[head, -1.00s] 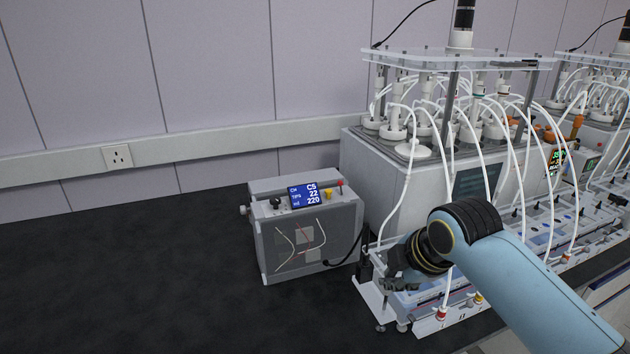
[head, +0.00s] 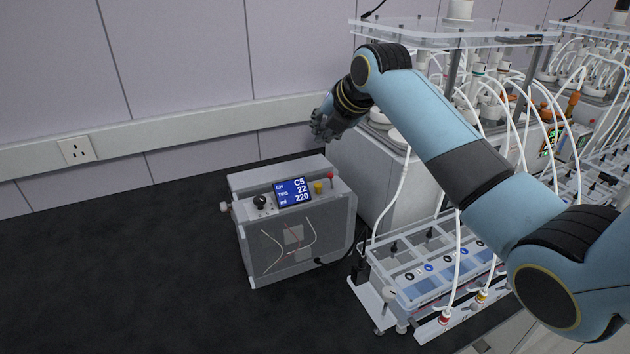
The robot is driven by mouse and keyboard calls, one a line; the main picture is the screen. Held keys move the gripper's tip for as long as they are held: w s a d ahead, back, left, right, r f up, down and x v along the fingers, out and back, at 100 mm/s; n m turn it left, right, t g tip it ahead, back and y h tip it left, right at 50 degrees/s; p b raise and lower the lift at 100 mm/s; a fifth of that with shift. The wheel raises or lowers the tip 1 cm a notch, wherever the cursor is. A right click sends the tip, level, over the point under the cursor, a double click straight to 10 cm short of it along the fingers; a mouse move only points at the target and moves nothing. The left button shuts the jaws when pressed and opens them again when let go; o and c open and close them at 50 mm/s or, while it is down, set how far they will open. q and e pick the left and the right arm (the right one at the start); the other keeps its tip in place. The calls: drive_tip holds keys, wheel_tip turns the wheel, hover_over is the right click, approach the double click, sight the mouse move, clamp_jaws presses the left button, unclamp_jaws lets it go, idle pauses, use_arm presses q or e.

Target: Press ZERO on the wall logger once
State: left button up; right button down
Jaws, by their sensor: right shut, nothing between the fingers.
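The logger appears to be the grey box (head: 297,222) on the dark bench, standing apart from the wall. Its blue screen (head: 293,192) reads CH C5, TIPS 22, ml 220. A black knob (head: 261,202) sits left of the screen; a yellow button (head: 319,187) and a red-topped control (head: 329,177) sit right of it. No ZERO label is legible. My right gripper (head: 322,128) is shut and empty, raised above and behind the box near the wall rail, touching no control. My left gripper is not in view.
A reactor unit with white tubes (head: 480,90) stands to the right, with a clear-topped tray of valves (head: 430,265) in front of it. My right arm crosses over them. The dark bench (head: 130,275) is clear on the left. A wall socket (head: 76,150) is at left.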

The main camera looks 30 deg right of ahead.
drive_tip(key=b, duration=0.8)
hover_over(318, 189)
drive_tip(key=d, duration=0.1)
drive_tip(key=f, duration=0.8)
drive_tip(key=shift+w+d, duration=0.1)
drive_tip(key=shift+w, duration=0.3)
drive_tip(key=shift+f, duration=0.4)
drive_tip(key=shift+f, duration=0.1)
drive_tip(key=shift+f, duration=0.35)
drive_tip(key=shift+f+b, duration=0.35)
drive_tip(key=shift+f, duration=0.55)
idle(0.7)
drive_tip(key=shift+r, duration=0.1)
drive_tip(key=shift+r+p, duration=1.25)
drive_tip(key=shift+p, duration=0.05)
